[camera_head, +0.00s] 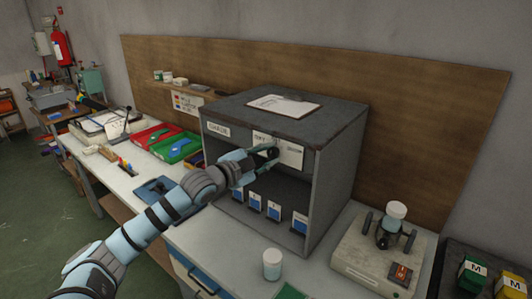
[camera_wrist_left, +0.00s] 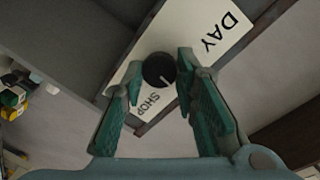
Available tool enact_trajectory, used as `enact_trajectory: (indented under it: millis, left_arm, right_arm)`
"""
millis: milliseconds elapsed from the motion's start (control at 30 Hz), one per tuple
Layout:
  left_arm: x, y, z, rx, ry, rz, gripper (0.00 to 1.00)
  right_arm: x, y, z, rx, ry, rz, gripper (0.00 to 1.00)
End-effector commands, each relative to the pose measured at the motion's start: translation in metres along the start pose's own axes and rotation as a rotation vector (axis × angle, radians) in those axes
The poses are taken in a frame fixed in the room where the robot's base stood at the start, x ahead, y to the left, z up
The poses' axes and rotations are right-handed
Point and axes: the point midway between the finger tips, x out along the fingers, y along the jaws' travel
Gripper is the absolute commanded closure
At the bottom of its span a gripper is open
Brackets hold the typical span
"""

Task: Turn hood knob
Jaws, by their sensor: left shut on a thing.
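The grey hood (camera_head: 283,112) stands on the bench, open at the front. A white label plate (camera_head: 291,155) on its front upper edge carries a round black knob (camera_head: 272,152). In the left wrist view the knob (camera_wrist_left: 159,70) sits between the words DAY and SHOP, and a short white mark on its face points down toward the SHOP side. My left gripper (camera_head: 268,160) is at the knob, its teal fingers (camera_wrist_left: 158,75) closed on its two sides. My right gripper is not in view.
Blue-labelled boxes (camera_head: 273,210) stand inside the hood. A device with a white-topped part (camera_head: 395,212) is at right. Red (camera_head: 150,136) and green (camera_head: 178,148) trays lie left of the hood.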

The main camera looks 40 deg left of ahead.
Motion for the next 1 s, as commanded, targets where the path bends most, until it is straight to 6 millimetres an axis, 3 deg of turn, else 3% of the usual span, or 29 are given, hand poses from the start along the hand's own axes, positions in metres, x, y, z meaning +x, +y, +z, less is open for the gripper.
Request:
enact_trajectory:
  millis: [600, 1000]
  left_arm:
    - [0.000, -0.002, -0.003, 0.552, -0.065, -0.008, 1.00]
    - [0.000, -0.002, -0.003, 0.741, -0.087, -0.011, 1.00]
  right_arm:
    - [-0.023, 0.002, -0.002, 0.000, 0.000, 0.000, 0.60]
    - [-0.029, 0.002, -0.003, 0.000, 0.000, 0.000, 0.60]
